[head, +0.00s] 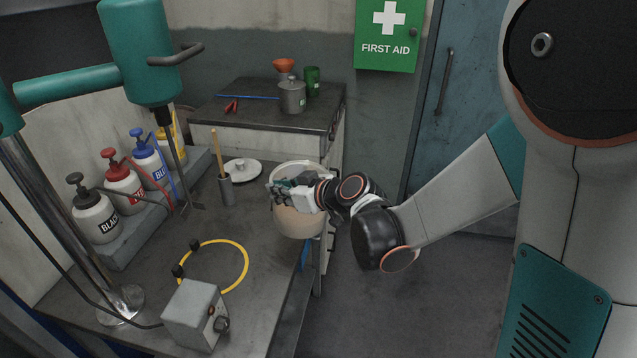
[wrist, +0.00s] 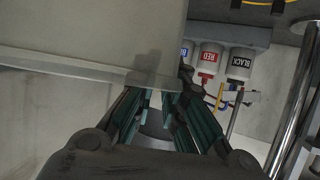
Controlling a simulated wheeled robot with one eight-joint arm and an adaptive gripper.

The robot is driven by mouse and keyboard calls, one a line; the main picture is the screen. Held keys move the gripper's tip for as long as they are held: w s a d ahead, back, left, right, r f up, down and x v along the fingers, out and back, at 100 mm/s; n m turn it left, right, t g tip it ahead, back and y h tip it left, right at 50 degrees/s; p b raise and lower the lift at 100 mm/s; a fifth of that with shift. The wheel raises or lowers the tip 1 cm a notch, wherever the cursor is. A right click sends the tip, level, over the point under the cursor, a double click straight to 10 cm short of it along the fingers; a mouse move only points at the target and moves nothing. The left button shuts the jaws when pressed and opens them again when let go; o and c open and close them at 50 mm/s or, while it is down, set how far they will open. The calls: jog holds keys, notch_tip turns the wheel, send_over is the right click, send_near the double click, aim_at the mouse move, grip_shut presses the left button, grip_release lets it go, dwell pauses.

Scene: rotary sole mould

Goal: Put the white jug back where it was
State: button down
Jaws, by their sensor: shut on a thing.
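The white jug (head: 299,222), a cream-white round vessel, is at the right edge of the workbench in the head view. My gripper (head: 280,189) reaches in from the right across the jug's upper part and is shut on it. The gripper hides part of the rim and wall. In the wrist view, a large pale surface with a straight-looking edge, likely the jug (wrist: 85,35), fills the upper left beside the fingers (wrist: 160,98). The exact grip point is unclear. I cannot tell whether the jug's base touches the bench.
On the bench (head: 215,225) are a grey holder (head: 225,191) with a wooden stick, a white lid-like disc (head: 250,174), a yellow ring (head: 246,268), a grey control box (head: 195,315) and pump bottles (head: 97,218). A back cabinet (head: 262,112) holds a grey pot (head: 292,97).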

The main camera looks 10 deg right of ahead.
jog(key=s+a+n+g+y, duration=0.15)
jog(key=s+a, duration=0.25)
jog(key=a, duration=0.8)
jog(key=s+a+n+g+y, duration=0.1)
jog(key=s+a+n+g, duration=0.15)
jog(key=a, duration=0.95)
notch_tip(320, 180, down, 6)
jog(key=b, duration=0.4)
jog(key=shift+s+a+t, duration=0.15)
jog(key=shift+s+t, duration=0.15)
jog(key=shift+s, duration=0.05)
jog(key=shift+f+b, duration=0.5)
jog(key=shift+b, duration=0.1)
jog(key=c, duration=1.6)
grip_release()
jog(key=shift+o, duration=0.2)
